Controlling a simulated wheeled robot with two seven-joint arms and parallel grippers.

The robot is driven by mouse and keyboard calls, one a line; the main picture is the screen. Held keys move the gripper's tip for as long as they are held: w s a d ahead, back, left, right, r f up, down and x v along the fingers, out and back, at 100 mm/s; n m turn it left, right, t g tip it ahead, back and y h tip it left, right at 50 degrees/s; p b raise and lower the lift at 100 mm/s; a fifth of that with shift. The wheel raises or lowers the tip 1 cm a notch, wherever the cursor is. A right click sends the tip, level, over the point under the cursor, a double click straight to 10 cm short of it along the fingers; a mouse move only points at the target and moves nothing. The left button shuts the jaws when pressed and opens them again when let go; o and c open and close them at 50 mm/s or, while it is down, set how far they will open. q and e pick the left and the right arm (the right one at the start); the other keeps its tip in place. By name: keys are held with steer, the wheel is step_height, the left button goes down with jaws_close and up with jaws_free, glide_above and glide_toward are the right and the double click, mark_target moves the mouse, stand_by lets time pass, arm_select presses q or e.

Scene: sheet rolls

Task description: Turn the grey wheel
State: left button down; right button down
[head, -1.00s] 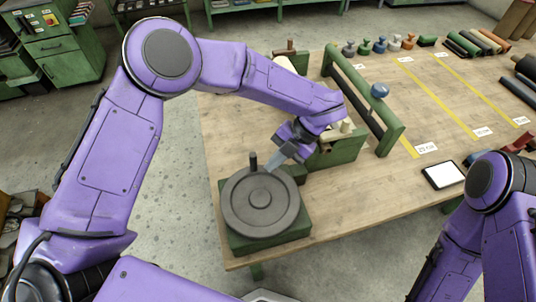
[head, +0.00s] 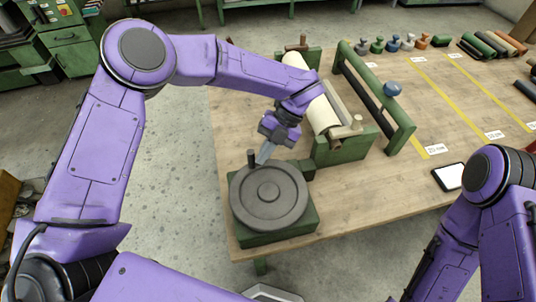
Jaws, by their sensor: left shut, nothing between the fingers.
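The grey wheel (head: 269,198) lies flat on a green base (head: 272,237) at the near left corner of the wooden table. A dark upright handle (head: 251,159) stands at its far rim. My left gripper (head: 262,158) is shut, its fingertips pointing down just right of the handle, close to it; I cannot tell whether they touch. My right arm (head: 485,180) shows at the lower right, but its gripper is out of view.
Behind the wheel, a cream roll (head: 312,95) sits in a green stand (head: 343,147). A green frame (head: 399,125) with a blue knob (head: 393,88) stands to its right. A tablet (head: 449,176) lies near the front edge. Several rolls and knobs line the back.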

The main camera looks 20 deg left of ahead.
arm_select(q)
steer(key=shift+w+a+f, duration=0.1)
arm_select(e)
steer(key=shift+w+a+f, duration=0.1)
steer(key=shift+w+a, duration=0.05)
steer(key=shift+w, duration=0.2)
steer(key=shift+s, duration=0.1)
arm_select(q)
steer(key=shift+d, duration=0.35)
steer(key=d, duration=0.2)
steer(key=shift+w+d, duration=0.4)
steer(key=shift+w+d+r+b, duration=0.5)
steer(key=shift+w+d+r, duration=0.25)
steer(key=shift+w+d, duration=0.1)
steer(key=v, duration=0.8)
steer(key=shift+s+a, duration=0.15)
arm_select(e)
steer(key=shift+s+d+f, duration=0.25)
steer(key=shift+d+f, duration=0.1)
steer(key=shift+f, duration=0.1)
arm_select(q)
steer(key=shift+r, duration=0.1)
